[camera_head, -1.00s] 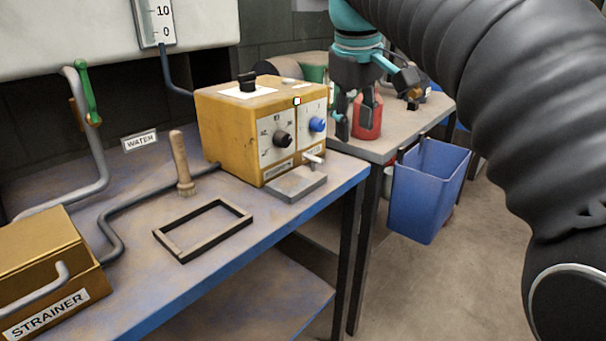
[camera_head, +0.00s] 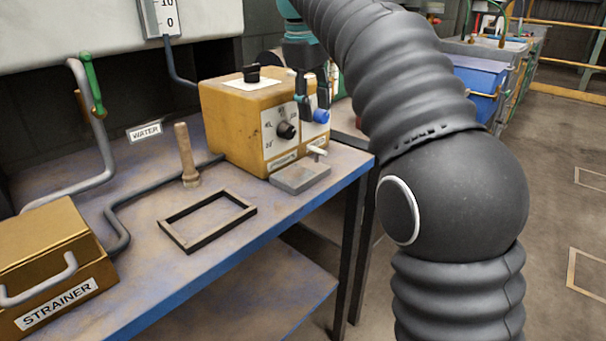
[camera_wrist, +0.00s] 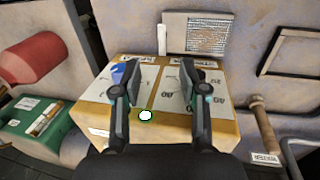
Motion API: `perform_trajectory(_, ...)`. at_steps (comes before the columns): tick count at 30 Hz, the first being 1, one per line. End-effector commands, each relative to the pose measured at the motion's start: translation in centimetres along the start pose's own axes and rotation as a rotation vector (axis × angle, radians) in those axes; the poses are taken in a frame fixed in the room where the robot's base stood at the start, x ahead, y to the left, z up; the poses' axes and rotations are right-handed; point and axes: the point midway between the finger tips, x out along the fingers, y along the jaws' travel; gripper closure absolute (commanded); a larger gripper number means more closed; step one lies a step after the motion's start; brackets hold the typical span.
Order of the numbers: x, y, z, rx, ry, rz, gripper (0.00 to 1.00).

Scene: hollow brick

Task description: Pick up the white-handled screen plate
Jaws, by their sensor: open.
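The screen plate (camera_head: 300,177) is a grey rectangle lying flat on the bench, in front of the yellow control box, with a short white handle (camera_head: 317,151) at its box side. In the wrist view the plate (camera_wrist: 207,33) shows a fine mesh at the top, and its white handle (camera_wrist: 162,40) stands at its left edge. My gripper (camera_head: 311,112) points down by the box's right front side. In the wrist view my gripper (camera_wrist: 155,78) is open and empty, its fingers spread over the box face, apart from the plate and handle.
The yellow control box (camera_head: 235,130) with its knobs stands close behind the plate. The strainer box (camera_head: 50,260) is at the lower left. The bench edge is right of the plate.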

Motion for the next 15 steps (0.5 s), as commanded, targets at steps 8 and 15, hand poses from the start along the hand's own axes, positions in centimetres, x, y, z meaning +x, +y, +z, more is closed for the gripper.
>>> perform_trajectory(8, 4.0, -0.1, 0.0, 0.000, -0.001, -0.001, 0.57)
perform_trajectory(15, 5.4, -0.2, -0.1, 0.000, -0.001, -0.001, 0.57)
